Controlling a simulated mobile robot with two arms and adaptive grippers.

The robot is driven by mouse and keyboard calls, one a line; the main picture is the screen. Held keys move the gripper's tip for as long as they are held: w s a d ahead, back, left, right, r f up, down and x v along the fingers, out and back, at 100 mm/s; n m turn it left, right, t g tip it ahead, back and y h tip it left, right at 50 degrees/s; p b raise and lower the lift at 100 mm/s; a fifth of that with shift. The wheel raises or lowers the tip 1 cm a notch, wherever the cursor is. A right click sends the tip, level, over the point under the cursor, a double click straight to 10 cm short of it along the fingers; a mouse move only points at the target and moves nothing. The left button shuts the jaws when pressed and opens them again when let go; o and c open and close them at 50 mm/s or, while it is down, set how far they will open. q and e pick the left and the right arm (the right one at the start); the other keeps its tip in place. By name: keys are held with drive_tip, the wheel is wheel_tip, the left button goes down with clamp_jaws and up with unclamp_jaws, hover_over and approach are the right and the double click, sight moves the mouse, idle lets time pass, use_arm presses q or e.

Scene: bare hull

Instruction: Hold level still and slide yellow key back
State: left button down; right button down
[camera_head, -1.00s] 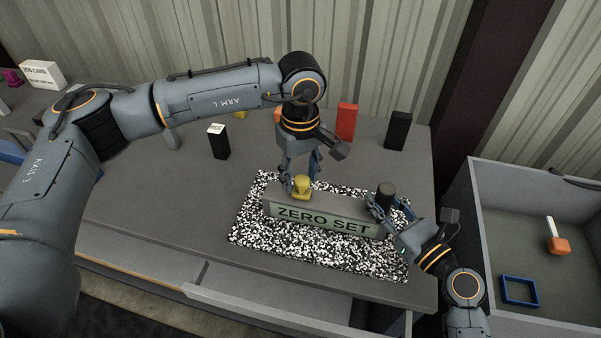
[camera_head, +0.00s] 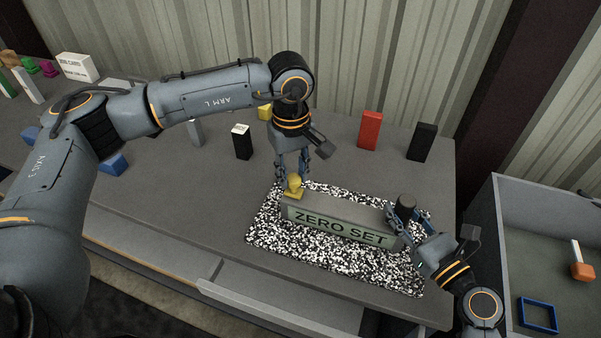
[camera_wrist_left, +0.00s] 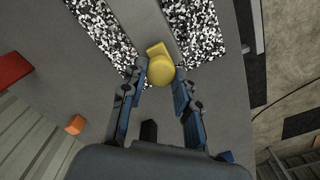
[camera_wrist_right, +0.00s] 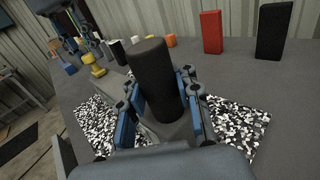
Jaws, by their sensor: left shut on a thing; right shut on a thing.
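The level is a grey bar (camera_head: 345,215) with a green "ZERO SET" face, lying on a black-and-white speckled mat (camera_head: 290,243). The yellow key (camera_head: 294,187) is at the bar's left end. My left gripper (camera_head: 293,180) points down and is shut on the yellow key, which shows between its fingers in the left wrist view (camera_wrist_left: 160,70). A dark round post (camera_head: 406,207) stands upright at the bar's right end. My right gripper (camera_head: 408,222) is shut on this post, which fills the middle of the right wrist view (camera_wrist_right: 156,75).
A red block (camera_head: 370,130) and a black block (camera_head: 421,142) stand at the back. A black block with a white top (camera_head: 242,142) stands behind left. A grey bin (camera_head: 505,260) at right holds a blue frame (camera_head: 538,315) and an orange-headed tool (camera_head: 581,270).

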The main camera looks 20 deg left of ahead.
sight(292, 176)
use_arm(q)
drive_tip(key=shift+a, duration=0.2)
use_arm(e)
drive_tip(key=shift+w+d, duration=0.15)
drive_tip(key=shift+d, duration=0.1)
use_arm(q)
drive_tip(key=c, duration=1.2)
unclamp_jaws()
drive_tip(key=shift+o, duration=1.1)
use_arm(e)
drive_tip(key=shift+a, duration=0.1)
use_arm(q)
drive_tip(key=shift+d, duration=0.1)
wheel_tip(292, 176, up, 12)
use_arm(e)
drive_tip(key=c, duration=0.9)
unclamp_jaws()
